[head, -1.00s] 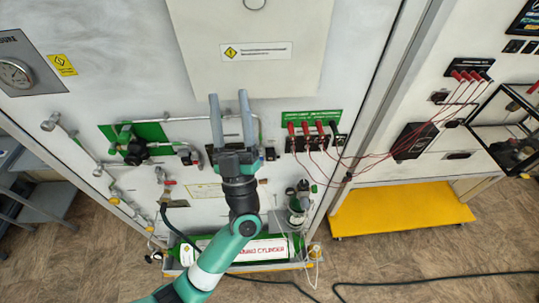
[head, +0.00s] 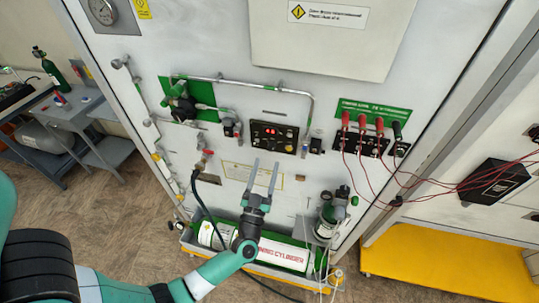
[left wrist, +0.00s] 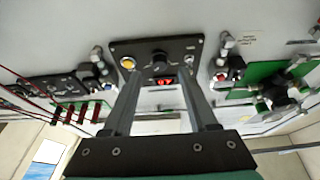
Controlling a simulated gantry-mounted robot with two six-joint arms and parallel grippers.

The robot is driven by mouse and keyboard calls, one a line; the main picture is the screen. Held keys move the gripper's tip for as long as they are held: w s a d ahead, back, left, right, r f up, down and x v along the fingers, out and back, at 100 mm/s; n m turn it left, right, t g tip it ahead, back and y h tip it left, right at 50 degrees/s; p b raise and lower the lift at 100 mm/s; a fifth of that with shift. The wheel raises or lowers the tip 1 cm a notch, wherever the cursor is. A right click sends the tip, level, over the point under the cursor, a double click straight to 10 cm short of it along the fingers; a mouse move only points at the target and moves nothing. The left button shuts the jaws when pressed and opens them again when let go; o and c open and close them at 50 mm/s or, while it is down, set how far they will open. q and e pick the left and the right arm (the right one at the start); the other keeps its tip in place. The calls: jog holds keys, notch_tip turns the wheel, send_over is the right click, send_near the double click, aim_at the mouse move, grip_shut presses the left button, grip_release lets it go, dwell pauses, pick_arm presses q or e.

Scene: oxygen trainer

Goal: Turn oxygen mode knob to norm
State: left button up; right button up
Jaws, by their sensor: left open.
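A small black control panel (head: 274,136) with a red display is on the white wall unit; it also shows in the left wrist view (left wrist: 180,48). In that view, a round black knob (left wrist: 159,57) sits at the panel's middle, near a yellow button (left wrist: 127,63). No knob label is legible, so I cannot tell its setting or whether it is the oxygen mode knob. My left gripper (head: 265,165) is open and empty, its fingertips just below the panel in the head view. In the left wrist view, the knob shows between the fingers (left wrist: 160,72), apart from them.
Green-backed fittings (head: 190,102) and pipes are left of the panel. Red plugs with cables (head: 362,122) are to its right. A labelled cylinder (head: 215,237) lies below, beside a small upright canister (head: 328,222). A yellow platform (head: 445,258) is at lower right.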

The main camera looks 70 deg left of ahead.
aim_at(271, 151)
pick_arm(q)
jog(key=x, duration=0.4)
jog(key=shift+w+a+r, duration=0.1)
jog(key=shift+w+a, duration=0.1)
jog(key=shift+c, duration=0.3)
grip_shut()
